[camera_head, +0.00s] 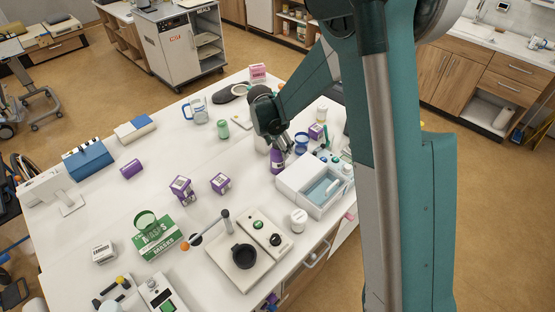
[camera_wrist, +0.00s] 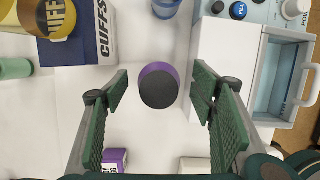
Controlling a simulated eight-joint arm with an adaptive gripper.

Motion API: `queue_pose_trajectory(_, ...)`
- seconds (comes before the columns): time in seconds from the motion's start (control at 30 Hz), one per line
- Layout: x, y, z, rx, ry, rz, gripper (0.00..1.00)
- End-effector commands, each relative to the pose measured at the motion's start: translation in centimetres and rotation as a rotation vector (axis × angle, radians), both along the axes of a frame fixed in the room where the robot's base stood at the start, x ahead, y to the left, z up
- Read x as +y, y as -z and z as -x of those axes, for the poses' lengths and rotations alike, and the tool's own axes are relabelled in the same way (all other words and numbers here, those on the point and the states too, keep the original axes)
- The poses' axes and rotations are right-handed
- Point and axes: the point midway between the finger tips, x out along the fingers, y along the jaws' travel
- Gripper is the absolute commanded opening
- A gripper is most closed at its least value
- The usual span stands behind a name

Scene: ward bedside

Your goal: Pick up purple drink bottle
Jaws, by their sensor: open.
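The purple drink bottle (camera_head: 277,163) stands on the white table below my gripper (camera_head: 276,142), beside the left side of a white drawer box (camera_head: 303,179). In the wrist view I look down on its dark round cap (camera_wrist: 158,89), with a purple rim showing around it. My gripper's green fingers (camera_wrist: 161,95) are open, one on each side of the bottle, with a gap on both sides. In the head view my gripper partly hides the bottle's top.
A blue cup (camera_head: 301,141) stands behind right. A green can (camera_head: 223,129) and a clear mug (camera_head: 196,111) stand farther back. The table between has bare white room.

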Motion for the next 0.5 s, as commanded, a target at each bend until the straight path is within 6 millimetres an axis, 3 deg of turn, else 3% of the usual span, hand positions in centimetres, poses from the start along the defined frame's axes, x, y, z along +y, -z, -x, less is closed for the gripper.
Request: queue_pose_trajectory(0.5, -0.10, 0.54, -0.17, 0.000, 0.000, 0.000, 0.57)
